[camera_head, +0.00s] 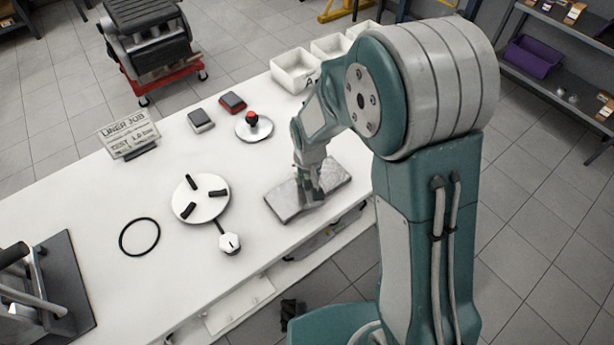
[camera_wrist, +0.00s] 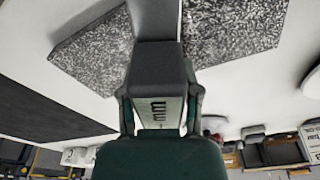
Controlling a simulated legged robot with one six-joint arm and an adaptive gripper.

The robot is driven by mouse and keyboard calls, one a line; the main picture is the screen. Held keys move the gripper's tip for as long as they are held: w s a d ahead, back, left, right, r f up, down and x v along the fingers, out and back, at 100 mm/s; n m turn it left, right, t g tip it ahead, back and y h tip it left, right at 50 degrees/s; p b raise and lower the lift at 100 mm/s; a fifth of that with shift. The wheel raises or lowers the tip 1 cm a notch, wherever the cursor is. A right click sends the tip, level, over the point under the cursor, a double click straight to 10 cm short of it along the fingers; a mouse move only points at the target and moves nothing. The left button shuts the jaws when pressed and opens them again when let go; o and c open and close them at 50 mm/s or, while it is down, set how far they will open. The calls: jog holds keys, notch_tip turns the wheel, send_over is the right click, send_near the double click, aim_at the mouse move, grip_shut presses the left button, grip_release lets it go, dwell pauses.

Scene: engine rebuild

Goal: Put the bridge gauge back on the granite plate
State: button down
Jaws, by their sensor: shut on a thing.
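The granite plate (camera_head: 286,203) is a speckled grey slab lying on the white bench, near its front edge. It also shows in the wrist view (camera_wrist: 240,30). My gripper (camera_head: 312,188) points down over the plate. In the wrist view, my gripper (camera_wrist: 160,98) is shut on the bridge gauge (camera_wrist: 158,62), a grey block with "mm" marked on its face and a bar reaching out over the plate. In the head view my gripper mostly hides the gauge. I cannot tell whether the gauge touches the plate.
Behind are a red-knobbed disc (camera_head: 254,127), two small boxes, a "LINER JOB" sign (camera_head: 128,135) and white bins (camera_head: 294,72).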

jog(key=shift+d+f, duration=0.15)
jog(key=shift+f, duration=0.05)
jog(key=shift+c, duration=1.5)
grip_release()
jog(key=r, duration=0.4)
jog(key=s+r, duration=0.1)
jog(key=r, duration=0.6)
jog(key=shift+s+r, duration=0.15)
jog(key=shift+r, duration=0.25)
jog(key=shift+s+d+r, duration=0.1)
jog(key=shift+d+r, duration=0.1)
jog(key=shift+r, duration=0.15)
jog(key=s+d+r+m+t, duration=0.1)
jog(key=s+d+r+t, duration=0.1)
jog(key=s+d+r, duration=0.4)
jog(key=s+d+r+m+t, duration=0.1)
jog(key=s+d+r+t, duration=0.1)
jog(key=s+d+r, duration=0.4)
jog(key=s+r, duration=0.1)
jog(key=s, duration=0.4)
jog(key=shift+s, duration=0.4)
